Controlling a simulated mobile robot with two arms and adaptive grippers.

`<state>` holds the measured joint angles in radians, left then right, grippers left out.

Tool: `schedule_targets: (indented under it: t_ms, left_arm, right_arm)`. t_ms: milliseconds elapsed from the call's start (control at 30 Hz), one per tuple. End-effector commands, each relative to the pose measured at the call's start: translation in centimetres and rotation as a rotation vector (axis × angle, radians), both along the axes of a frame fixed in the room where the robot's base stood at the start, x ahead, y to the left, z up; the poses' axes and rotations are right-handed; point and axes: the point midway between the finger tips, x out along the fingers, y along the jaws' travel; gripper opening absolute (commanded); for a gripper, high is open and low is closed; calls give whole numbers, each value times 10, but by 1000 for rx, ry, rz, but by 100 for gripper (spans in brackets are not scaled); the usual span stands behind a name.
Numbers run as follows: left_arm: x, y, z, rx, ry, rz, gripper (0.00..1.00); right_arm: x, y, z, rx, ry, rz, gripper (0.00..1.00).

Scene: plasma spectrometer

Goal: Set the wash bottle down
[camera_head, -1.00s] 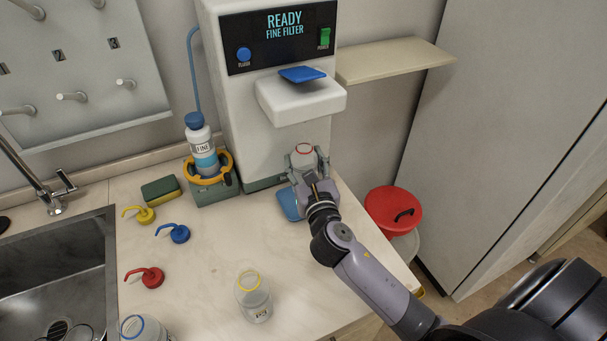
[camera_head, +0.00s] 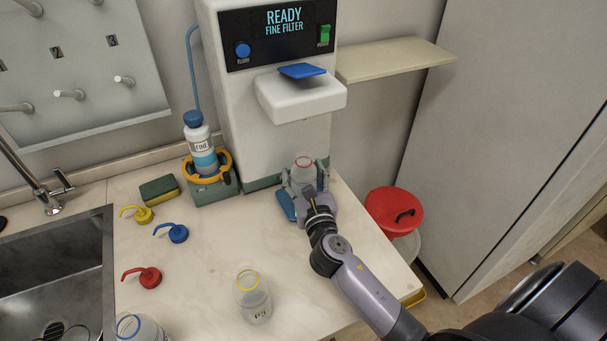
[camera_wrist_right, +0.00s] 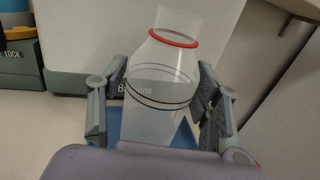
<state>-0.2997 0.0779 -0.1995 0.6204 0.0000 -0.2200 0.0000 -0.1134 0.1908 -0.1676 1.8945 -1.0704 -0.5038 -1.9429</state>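The wash bottle (camera_head: 303,172) is a clear bottle with a red ring at its neck and no cap on it. It stands upright over the blue pad (camera_head: 285,204) in front of the white machine. It fills the middle of the right wrist view (camera_wrist_right: 160,95), with dark bands and partly readable lettering. My right gripper (camera_head: 305,178) has one finger on each side of the bottle. In the wrist view the fingers (camera_wrist_right: 160,105) stand apart from its sides, with blue showing between. The bottle's base is mostly hidden by the gripper. My left gripper is not in view.
The machine (camera_head: 290,100) overhangs the bottle. A FINE bottle (camera_head: 201,150) stands in a holder on the left. Red (camera_head: 148,277), blue (camera_head: 177,233) and yellow (camera_head: 142,214) spout caps lie near the sink (camera_head: 55,270). A yellow-ringed bottle (camera_head: 253,298) stands near the counter's front.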

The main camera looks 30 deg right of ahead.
Motion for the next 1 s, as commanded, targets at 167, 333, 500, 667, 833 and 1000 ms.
schedule_targets:
  t_ms: [167,333,500,667,833,1000]
  left_arm:
    - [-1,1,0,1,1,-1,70]
    - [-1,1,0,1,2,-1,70]
    - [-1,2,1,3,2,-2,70]
    - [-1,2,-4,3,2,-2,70]
    - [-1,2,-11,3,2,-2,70]
    - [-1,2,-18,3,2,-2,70]
  right_arm:
    - [0,0,0,0,0,0,69]
    - [0,0,0,0,0,0,69]
    - [-3,1,3,-1,1,0,69]
    - [-29,8,1,1,2,3,69]
    - [-66,17,-1,1,3,1,69]
    - [-96,25,0,2,3,1,69]
